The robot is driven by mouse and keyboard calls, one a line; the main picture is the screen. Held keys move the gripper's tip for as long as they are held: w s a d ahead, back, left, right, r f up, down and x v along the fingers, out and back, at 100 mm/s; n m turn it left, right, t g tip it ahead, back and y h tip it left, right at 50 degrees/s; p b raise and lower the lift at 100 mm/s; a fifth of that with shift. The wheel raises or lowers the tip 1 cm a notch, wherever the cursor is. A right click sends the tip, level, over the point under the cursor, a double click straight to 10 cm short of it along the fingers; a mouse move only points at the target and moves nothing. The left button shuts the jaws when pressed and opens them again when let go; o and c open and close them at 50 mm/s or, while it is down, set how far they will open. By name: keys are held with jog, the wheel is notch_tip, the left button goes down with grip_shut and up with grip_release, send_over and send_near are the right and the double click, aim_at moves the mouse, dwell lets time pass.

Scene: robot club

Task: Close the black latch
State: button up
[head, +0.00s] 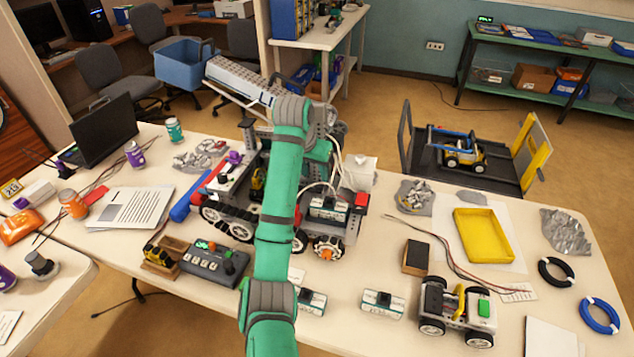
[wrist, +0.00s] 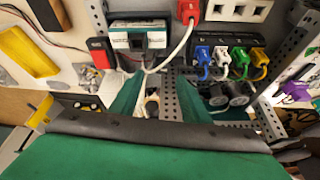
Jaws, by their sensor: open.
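The large robot (head: 225,205) stands on the table, partly hidden behind my green arm. In the wrist view, a white and dark-green module (wrist: 138,38) sits on its perforated metal frame, with a dark bar along the module's top. I cannot tell for certain which dark part is the black latch. My gripper (wrist: 163,85) is over the frame, its two green fingers apart with nothing between them. The fingers are below the module in the picture, and I see no contact with it. In the head view my arm hides the gripper.
A black port block (wrist: 232,68) holds blue, white, green and yellow plugs. A red-and-black switch (wrist: 102,52) is left of the module. A small wheeled robot (head: 456,311) and yellow tray (head: 483,235) are on the right.

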aim_at(319, 184)
jog(key=x, duration=0.7)
jog(key=c, duration=1.1)
